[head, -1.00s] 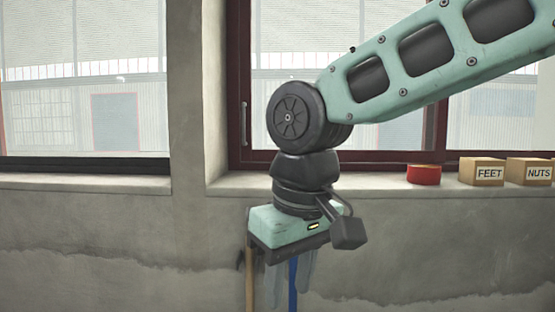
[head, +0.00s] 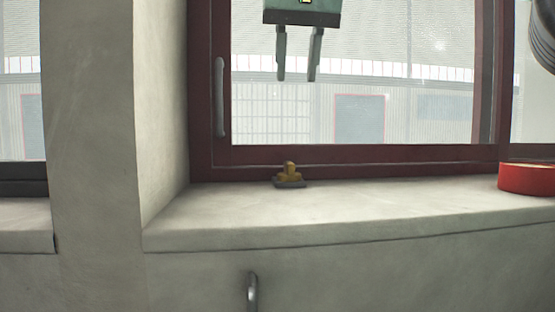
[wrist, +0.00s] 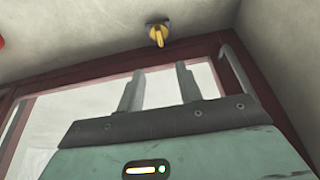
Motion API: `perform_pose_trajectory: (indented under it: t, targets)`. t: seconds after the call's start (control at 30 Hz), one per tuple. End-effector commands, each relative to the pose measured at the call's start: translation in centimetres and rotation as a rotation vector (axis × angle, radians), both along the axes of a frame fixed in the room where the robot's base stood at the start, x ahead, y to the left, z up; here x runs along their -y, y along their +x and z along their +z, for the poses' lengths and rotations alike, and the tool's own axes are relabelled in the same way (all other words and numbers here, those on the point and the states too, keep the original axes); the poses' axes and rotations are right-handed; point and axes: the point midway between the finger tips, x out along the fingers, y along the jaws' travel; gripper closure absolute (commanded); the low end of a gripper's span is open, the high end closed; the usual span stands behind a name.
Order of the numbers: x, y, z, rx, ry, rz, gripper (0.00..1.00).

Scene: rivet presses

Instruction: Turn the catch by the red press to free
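A small catch with a yellow turning piece (head: 290,170) on a dark base plate sits on the window sill, against the dark red window frame, in the head view. The catch (wrist: 157,34) also shows at the top middle of the wrist view, beyond my fingertips. My gripper (head: 297,78) hangs fingers down above the catch, well clear of it. In the wrist view, my gripper (wrist: 160,68) has its two fingers apart with nothing between them. I see no red press that I can make out.
A red round object (head: 527,178) stands on the sill at the right. The window frame (head: 360,156) rises behind the catch, with a handle (head: 219,97) at its left. A wall pillar (head: 90,120) stands further left. The sill (head: 400,205) between catch and red object is bare.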

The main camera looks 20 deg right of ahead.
Motion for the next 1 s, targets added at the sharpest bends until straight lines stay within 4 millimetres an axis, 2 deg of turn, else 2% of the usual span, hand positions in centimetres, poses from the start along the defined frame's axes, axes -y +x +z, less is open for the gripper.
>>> perform_pose_trajectory:
  t: [0.13, 0.23, 0.8, 1.0]
  targets:
    - [0.3, 0.1, -0.3, 0.002, 0.001, -0.011, 0.65]
    - [0.4, 0.6, -1.6, 0.001, 0.0, -0.011, 0.65]
    - [1.2, 4.9, -12.1, -0.002, 0.0, -0.01, 0.65]
    - [1.4, 6.0, -14.7, 0.0, 0.001, -0.01, 0.65]
